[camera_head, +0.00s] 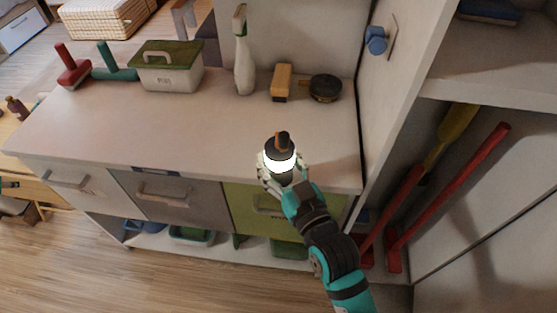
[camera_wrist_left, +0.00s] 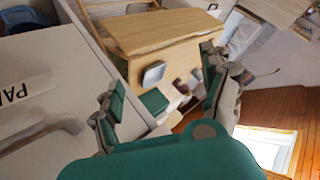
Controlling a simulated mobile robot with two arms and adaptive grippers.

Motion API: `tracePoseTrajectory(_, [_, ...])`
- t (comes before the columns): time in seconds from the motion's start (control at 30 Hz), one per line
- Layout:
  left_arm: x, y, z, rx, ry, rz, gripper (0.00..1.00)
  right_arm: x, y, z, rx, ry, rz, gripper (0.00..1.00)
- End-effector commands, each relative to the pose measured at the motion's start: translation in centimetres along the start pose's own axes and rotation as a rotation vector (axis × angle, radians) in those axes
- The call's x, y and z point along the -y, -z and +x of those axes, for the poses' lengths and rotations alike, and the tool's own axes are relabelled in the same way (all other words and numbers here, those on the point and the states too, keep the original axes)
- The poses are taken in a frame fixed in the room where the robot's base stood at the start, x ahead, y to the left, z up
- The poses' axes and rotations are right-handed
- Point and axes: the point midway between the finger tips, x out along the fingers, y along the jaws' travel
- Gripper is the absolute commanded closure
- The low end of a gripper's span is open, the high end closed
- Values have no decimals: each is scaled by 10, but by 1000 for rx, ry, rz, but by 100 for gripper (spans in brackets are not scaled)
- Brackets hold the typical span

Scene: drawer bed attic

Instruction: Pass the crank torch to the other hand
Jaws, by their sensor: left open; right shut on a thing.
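The crank torch (camera_head: 280,147) is dark with a brown-orange end pointing up and a bright white glowing band. My right gripper (camera_head: 280,168) is shut on it and holds it in front of the counter's front edge, above the green drawer. The gripper hides the torch's lower part. My left gripper (camera_wrist_left: 162,75) shows in the left wrist view, with its two fingers spread wide and nothing between them. The torch is not visible in the left wrist view. In the head view, only a small teal bit at the left edge may belong to my left arm.
On the counter (camera_head: 200,125) stand a lidded box (camera_head: 168,75), a spray bottle (camera_head: 243,65), a wooden-backed brush (camera_head: 281,83) and a round dark tin (camera_head: 325,88). Long red-handled tools lean at right. The counter's front is clear. A wooden table (camera_wrist_left: 170,40) lies beyond my left gripper.

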Motion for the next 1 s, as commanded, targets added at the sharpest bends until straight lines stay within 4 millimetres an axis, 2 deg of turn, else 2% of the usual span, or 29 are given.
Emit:
tracePoseTrajectory(0.03, [-18, -25, 10, 26, -16, 11, 20, 0, 1, 0, -2, 0, 0, 86])
tracePoseTrajectory(0.2, [-77, -95, 32, 82, -70, 68, 20, 0, 1, 0, -2, 0, 0, 86])
tracePoseTrajectory(0.47, [-169, -203, 41, 160, -169, 158, 20, 0, 1, 0, -2, 0, 0, 86])
tracePoseTrajectory(0.63, [-229, -274, 32, 207, -239, 215, 20, 0, 1, 0, -2, 0, 0, 86])
tracePoseTrajectory(0.77, [-274, -328, 18, 241, -295, 257, 20, 0, 1, 0, -2, 0, 0, 86])
tracePoseTrajectory(1.0, [-354, -423, -25, 300, -408, 325, 20, 0, 1, 0, -2, 0, 0, 86])
